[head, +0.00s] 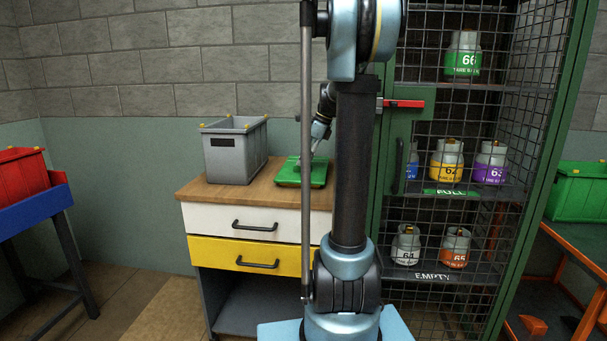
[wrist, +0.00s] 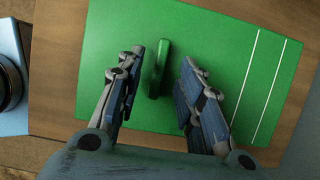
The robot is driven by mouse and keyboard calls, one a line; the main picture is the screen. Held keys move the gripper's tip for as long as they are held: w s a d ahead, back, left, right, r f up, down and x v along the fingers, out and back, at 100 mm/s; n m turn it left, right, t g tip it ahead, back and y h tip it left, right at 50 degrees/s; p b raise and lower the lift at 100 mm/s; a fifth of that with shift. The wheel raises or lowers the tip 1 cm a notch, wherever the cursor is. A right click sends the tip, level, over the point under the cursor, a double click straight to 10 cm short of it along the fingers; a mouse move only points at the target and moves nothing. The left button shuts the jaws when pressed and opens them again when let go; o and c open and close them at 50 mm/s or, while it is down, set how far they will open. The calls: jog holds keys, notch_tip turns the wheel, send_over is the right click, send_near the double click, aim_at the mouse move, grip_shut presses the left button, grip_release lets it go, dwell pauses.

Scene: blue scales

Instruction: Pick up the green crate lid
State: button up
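The green crate lid (head: 290,171) lies flat on the wooden top of a drawer cabinet, to the right of a grey crate. In the wrist view the lid (wrist: 225,45) fills much of the picture, with two white lines on its right part and a raised green handle (wrist: 160,68) near its middle. My gripper (wrist: 162,75) is open, its two fingers on either side of the handle with a gap at each side. In the head view my gripper (head: 308,155) is over the lid, partly hidden by my arm.
The grey crate (head: 232,152) stands on the cabinet top (head: 205,190), close left of the lid. A green wire cage (head: 560,130) with numbered gas cylinders stands to the right. A red crate (head: 22,172) is at far left, a green crate (head: 577,190) at far right.

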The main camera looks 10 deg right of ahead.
jog(key=shift+x, duration=0.85)
grip_shut()
jog(key=shift+r, duration=0.2)
